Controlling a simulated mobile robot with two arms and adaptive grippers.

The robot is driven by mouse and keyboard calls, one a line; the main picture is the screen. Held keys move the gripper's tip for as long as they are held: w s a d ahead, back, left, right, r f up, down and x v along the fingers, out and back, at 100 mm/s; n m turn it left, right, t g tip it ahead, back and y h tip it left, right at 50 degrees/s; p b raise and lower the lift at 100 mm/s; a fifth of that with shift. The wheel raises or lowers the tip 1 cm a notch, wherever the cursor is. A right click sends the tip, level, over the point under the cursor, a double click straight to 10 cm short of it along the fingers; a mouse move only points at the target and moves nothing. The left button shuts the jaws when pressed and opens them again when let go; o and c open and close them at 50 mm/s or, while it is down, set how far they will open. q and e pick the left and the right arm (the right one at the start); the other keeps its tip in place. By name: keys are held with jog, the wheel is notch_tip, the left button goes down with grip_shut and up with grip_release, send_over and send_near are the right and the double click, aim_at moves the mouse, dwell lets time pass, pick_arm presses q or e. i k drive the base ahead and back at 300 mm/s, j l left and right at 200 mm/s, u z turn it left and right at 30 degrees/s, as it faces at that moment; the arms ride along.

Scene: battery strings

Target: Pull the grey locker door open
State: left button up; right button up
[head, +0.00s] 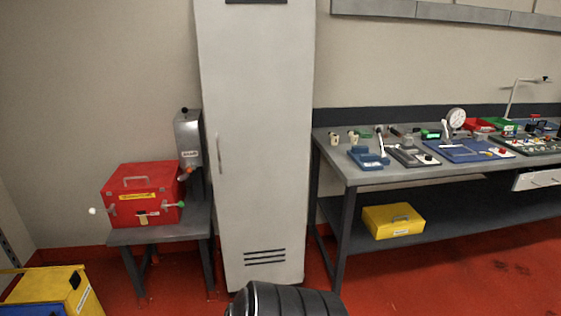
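The tall grey locker (259,150) stands upright against the wall in the middle of the head view. Its door faces me and looks shut. A small vertical handle (219,146) sits near the door's left edge, and dark vent slots (265,257) are near its bottom. The locker's top runs out of view. A dark ribbed rounded part of my own body shows at the bottom edge, in front of the locker's foot. Neither of my grippers is in view, and nothing is seen touching the handle.
A low table (160,234) left of the locker bears a red box (145,197) and a grey device (189,140). A workbench (375,177) with several instruments stands right, a yellow case (393,221) on its lower shelf. A yellow container (50,290) is at bottom left. Some red floor before the locker is clear.

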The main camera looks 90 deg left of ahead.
aim_at(256, 58)
jog(key=u, duration=2.95)
